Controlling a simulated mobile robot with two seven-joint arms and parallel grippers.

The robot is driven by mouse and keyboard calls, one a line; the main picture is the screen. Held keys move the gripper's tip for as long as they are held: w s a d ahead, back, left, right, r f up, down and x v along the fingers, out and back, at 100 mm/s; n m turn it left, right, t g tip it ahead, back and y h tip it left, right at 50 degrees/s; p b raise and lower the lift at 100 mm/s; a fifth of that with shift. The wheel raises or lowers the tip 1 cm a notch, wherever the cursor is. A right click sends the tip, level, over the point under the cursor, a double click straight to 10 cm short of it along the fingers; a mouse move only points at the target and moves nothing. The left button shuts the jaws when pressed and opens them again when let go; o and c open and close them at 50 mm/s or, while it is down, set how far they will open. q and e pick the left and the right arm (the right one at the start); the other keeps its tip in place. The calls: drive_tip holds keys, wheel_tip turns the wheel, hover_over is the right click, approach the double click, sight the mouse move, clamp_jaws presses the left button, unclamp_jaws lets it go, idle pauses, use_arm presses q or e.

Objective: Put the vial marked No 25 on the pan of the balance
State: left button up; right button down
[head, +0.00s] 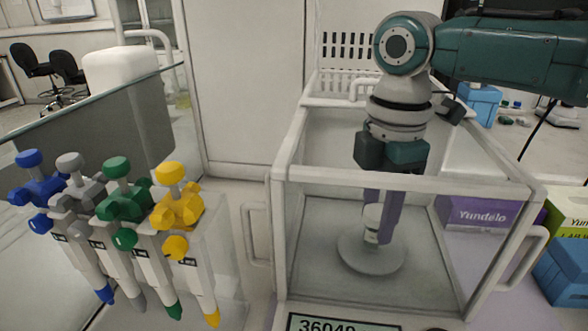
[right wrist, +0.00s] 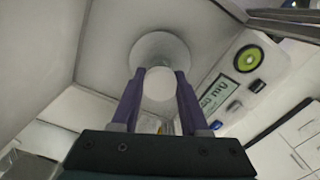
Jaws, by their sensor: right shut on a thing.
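The balance (head: 281,235) is a glass-walled box with an open top. Its round grey pan (head: 360,264) lies on the chamber floor and also shows in the right wrist view (right wrist: 160,42). My right gripper (head: 378,236) reaches down through the top, its purple fingers shut on a small vial (head: 371,216) with a white cap. The cap shows between the fingers in the right wrist view (right wrist: 160,84). The vial is upright over the pan, its base low and close to it; I cannot tell whether they touch. Its number is not readable. My left gripper is not in view.
The balance display (head: 340,324) is at the front, partly cut off. A rack with blue, grey, green and yellow pipettes (head: 178,210) stands left. A purple box (head: 480,213) and a blue box (head: 566,270) are at right. Glass walls surround my right gripper.

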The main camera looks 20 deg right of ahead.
drive_tip(key=shift+f, duration=0.1)
idle(0.4)
drive_tip(key=shift+c, duration=1.7)
unclamp_jaws()
wheel_tip(320, 180, up, 24)
drive_tip(key=p, duration=2.5)
